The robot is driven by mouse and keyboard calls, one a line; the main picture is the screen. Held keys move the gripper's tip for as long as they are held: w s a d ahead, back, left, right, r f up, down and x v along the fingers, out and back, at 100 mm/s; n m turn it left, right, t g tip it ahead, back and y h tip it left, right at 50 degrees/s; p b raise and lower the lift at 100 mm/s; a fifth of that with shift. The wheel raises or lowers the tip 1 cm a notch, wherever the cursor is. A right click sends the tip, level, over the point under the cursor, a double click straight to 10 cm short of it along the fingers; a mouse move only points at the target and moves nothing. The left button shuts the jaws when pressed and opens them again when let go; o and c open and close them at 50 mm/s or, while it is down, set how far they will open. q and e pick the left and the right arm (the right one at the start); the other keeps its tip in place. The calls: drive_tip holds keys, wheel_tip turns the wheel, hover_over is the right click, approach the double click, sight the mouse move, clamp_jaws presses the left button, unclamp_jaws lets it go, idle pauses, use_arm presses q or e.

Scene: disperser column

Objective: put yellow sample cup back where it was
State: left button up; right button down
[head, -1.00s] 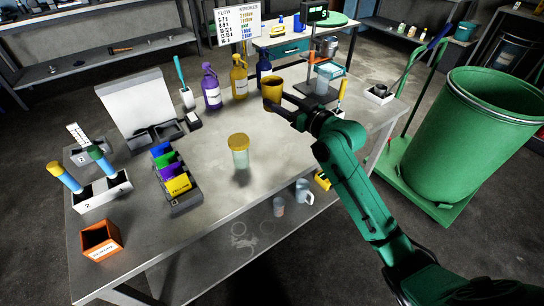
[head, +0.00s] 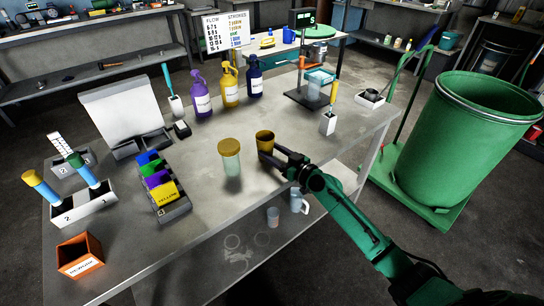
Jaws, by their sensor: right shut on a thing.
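The yellow sample cup (head: 265,139) is upright in my right gripper (head: 271,153), whose fingers are shut on it. The cup is over the steel table (head: 215,222), right of a clear jar with a yellow lid (head: 230,158). I cannot tell whether the cup's base touches the table, as the gripper hides its lower part. My left gripper is not in view.
Purple (head: 202,95), yellow (head: 229,88) and blue (head: 254,80) bottles stand at the table's back. A colour card holder (head: 176,212) and orange box (head: 80,256) are left. A dispersing stand (head: 308,97) is at the back right. A green drum (head: 478,135) stands beyond the table.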

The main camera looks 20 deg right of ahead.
drive_tip(key=shift+c, duration=1)
unclamp_jaws()
drive_tip(key=shift+r, duration=0.15)
drive_tip(key=b+v, duration=0.3)
drive_tip(key=v, duration=0.9)
